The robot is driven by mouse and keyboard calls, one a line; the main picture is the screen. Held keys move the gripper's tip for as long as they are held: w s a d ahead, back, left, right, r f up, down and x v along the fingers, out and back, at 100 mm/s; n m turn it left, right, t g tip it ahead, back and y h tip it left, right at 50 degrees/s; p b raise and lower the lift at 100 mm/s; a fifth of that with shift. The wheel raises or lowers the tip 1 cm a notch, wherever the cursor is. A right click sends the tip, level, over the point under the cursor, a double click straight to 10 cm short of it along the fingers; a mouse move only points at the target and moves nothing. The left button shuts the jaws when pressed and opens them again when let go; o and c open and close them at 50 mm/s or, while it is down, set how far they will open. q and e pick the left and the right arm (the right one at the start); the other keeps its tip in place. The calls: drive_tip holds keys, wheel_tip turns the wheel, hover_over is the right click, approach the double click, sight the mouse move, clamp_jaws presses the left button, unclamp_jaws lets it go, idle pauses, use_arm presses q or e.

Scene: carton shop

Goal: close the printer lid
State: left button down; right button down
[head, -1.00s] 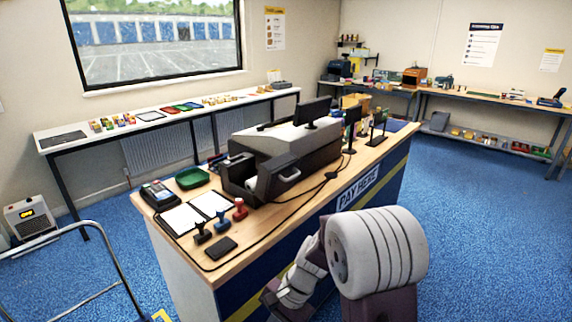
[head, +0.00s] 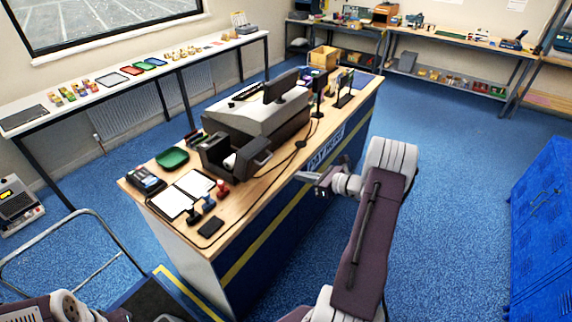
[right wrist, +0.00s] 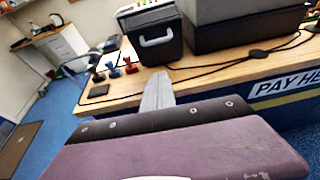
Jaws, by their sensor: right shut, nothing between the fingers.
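The printer (head: 214,152) is a small dark box on the counter, in front of the big grey till. Its lid (head: 254,158) stands open on the right side, and a white paper roll shows between body and lid. In the right wrist view the dark lid (right wrist: 155,44) with its pale handle is beyond my fingers. My right gripper (head: 308,179) is shut and empty, beside the counter's front face, to the right of the printer and apart from it. Its grey finger (right wrist: 157,90) points towards the counter edge in the right wrist view. My left gripper is not in view.
Stamps (head: 208,203), a phone-like black slab (head: 211,227), a card reader (head: 146,179) and a green tray (head: 172,158) are on the wooden counter. A black cable (head: 283,163) runs along its front. Blue lockers (head: 540,225) stand at right, with open floor between.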

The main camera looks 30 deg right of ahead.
sight(256, 162)
drive_tip(key=w+a+f+p, duration=0.1)
drive_tip(key=w+a+p, duration=0.3)
drive_tip(key=w, duration=0.7)
drive_tip(key=shift+w+a, duration=0.15)
drive_tip(key=shift+a, duration=0.05)
